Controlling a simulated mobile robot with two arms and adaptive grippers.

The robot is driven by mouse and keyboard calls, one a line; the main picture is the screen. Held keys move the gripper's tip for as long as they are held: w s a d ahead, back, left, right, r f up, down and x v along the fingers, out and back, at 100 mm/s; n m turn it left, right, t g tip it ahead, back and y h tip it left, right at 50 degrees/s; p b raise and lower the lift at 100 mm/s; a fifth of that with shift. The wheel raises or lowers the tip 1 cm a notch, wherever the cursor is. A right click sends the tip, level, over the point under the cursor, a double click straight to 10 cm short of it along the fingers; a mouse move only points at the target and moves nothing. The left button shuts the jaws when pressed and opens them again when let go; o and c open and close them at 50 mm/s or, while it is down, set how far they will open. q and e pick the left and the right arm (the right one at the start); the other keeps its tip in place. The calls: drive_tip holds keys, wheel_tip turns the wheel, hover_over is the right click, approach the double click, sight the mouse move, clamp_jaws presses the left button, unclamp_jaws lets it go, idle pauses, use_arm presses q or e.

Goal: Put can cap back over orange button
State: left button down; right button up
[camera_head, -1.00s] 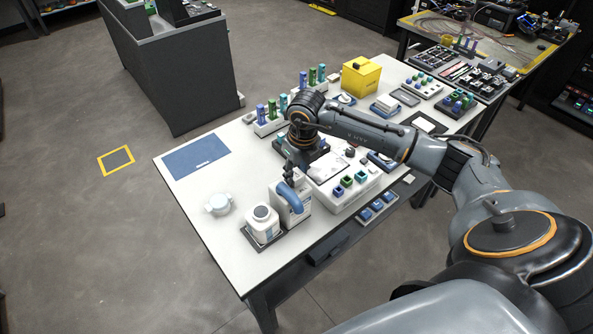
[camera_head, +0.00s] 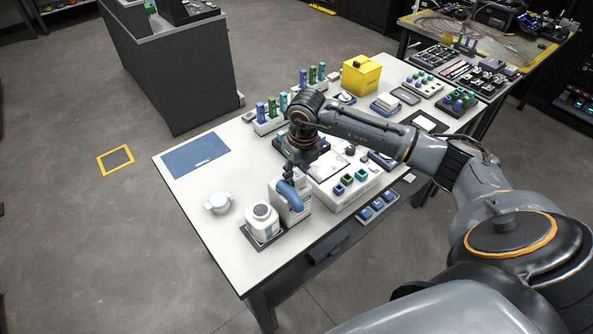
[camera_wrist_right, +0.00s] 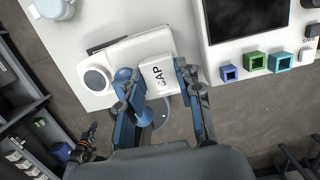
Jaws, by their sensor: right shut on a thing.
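My right gripper (camera_head: 290,172) reaches down over the front part of the white table. In the right wrist view its fingers (camera_wrist_right: 157,88) stand on both sides of a white block lettered "CAP" (camera_wrist_right: 160,73), and it is shut on this cap. A blue curved part (camera_wrist_right: 130,86) lies beside the left finger; in the head view it shows as a blue curve (camera_head: 291,196) on a white container (camera_head: 296,213). I cannot tell whether the cap touches what is under it. No orange button shows; the cap, fingers or container may hide it. My left gripper is out of view.
A white unit with coloured sockets (camera_head: 348,186) is close on the right. The table's front edge is near.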

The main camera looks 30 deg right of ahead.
drive_tip(key=o, duration=1.2)
drive_tip(key=shift+c, duration=0.2)
drive_tip(key=shift+r, duration=0.15)
drive_tip(key=shift+r+p, duration=1.7)
drive_tip(key=shift+r, duration=1.2)
